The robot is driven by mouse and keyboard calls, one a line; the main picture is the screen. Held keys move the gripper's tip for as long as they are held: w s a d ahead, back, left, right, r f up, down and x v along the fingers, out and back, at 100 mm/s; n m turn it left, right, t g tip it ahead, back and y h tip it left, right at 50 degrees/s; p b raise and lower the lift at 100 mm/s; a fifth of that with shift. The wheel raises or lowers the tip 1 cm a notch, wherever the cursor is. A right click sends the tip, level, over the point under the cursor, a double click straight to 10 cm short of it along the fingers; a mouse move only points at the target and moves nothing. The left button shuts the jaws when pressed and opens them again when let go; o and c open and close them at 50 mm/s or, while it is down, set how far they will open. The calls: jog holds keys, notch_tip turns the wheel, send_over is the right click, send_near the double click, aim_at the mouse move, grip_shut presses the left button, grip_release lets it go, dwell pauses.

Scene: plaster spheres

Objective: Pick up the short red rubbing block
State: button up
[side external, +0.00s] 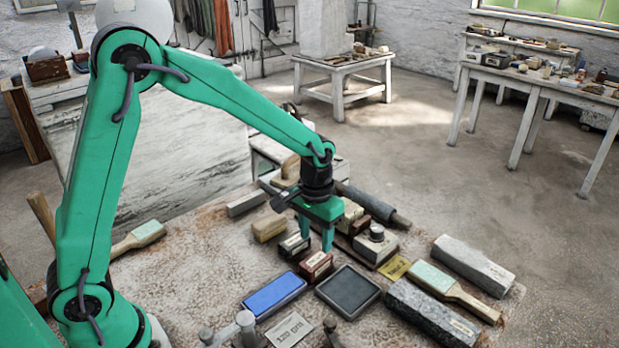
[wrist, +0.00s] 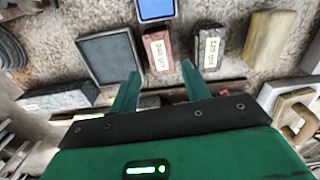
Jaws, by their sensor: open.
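The short red block (side external: 316,267) stands on the worktop with a pale label on top; it also shows in the wrist view (wrist: 158,68). My gripper (side external: 316,242) is open and empty, fingers pointing down. In the side view its fingertips are above and slightly behind the red block, the nearer finger overlapping its rear edge. In the wrist view the block lies just beyond the gap between my fingertips (wrist: 160,72). Contact cannot be told. A similar black block (side external: 294,247) with a pale label stands beside the red one, and in the wrist view it is to the right (wrist: 210,48).
A blue-topped block (side external: 274,295) and a dark framed slab (side external: 348,291) lie in front. A tan block (side external: 268,228) is to the left. A knobbed block (side external: 376,245), a grey stone bar (side external: 432,312) and a paddle (side external: 455,290) are to the right. The surroundings are crowded.

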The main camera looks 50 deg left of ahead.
aim_at(316, 259)
jog(key=shift+w+f, duration=0.1)
jog(key=shift+f, duration=4.05)
jog(key=c, duration=0.9)
